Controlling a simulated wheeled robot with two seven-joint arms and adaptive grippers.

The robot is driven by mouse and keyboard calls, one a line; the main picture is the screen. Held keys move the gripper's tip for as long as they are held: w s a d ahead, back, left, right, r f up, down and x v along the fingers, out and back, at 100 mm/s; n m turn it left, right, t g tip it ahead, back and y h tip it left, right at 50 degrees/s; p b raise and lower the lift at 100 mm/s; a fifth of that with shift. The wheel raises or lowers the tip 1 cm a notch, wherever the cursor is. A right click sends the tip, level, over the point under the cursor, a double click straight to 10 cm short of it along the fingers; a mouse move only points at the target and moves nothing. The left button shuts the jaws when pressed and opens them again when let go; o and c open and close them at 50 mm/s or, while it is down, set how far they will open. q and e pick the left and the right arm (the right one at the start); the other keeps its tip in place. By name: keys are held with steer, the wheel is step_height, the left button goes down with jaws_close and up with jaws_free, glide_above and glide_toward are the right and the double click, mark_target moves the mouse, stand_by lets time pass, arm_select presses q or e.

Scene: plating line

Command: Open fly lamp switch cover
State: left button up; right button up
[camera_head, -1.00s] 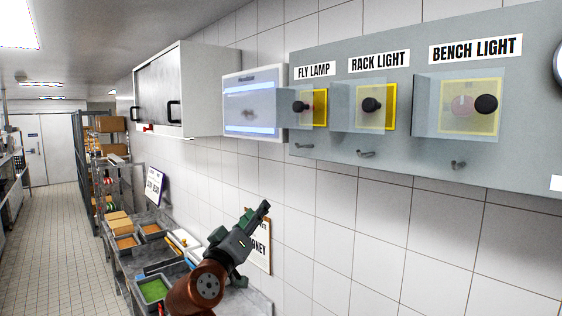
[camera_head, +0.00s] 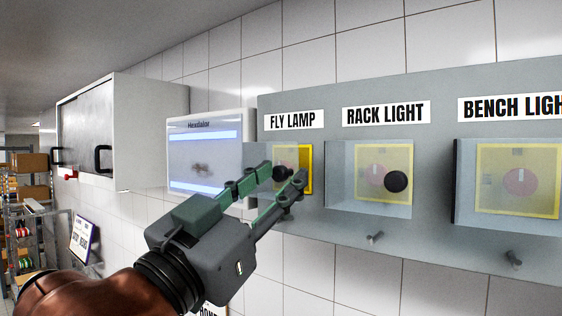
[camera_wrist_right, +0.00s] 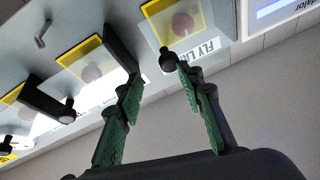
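The fly lamp switch cover (camera_head: 258,156) is a clear box with a dark round knob (camera_head: 280,173), below the FLY LAMP label (camera_head: 293,121). It looks shut over its yellow-edged switch plate (camera_head: 308,166). My right gripper (camera_head: 285,176) is open, with its green-padded fingers reaching up to the knob. The fingertips partly cover the cover in the head view. In the right wrist view the knob (camera_wrist_right: 167,57) shows near the tip of the right-hand finger of my right gripper (camera_wrist_right: 159,77); I cannot tell whether they touch. My left gripper is out of view.
The rack light cover (camera_head: 340,185) and bench light cover (camera_head: 465,190) stick out to the right on the same grey panel (camera_head: 440,240), with small hooks below. A lit fly-lamp unit (camera_head: 205,185) and a wall cabinet (camera_head: 140,130) are close on the left.

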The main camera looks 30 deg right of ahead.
mark_target(278, 176)
steer(key=w+d, duration=0.2)
steer(key=shift+w+d+r+p, duration=0.3)
steer(key=shift+w+p, duration=0.05)
steer(key=shift+w+a, duration=0.25)
steer(key=shift+w, duration=0.05)
steer(key=shift+c, duration=2)
steer(key=shift+s+d, duration=0.15)
steer(key=shift+s, duration=0.15)
steer(key=c, duration=0.3)
steer(key=shift+w, duration=0.15)
jaws_close()
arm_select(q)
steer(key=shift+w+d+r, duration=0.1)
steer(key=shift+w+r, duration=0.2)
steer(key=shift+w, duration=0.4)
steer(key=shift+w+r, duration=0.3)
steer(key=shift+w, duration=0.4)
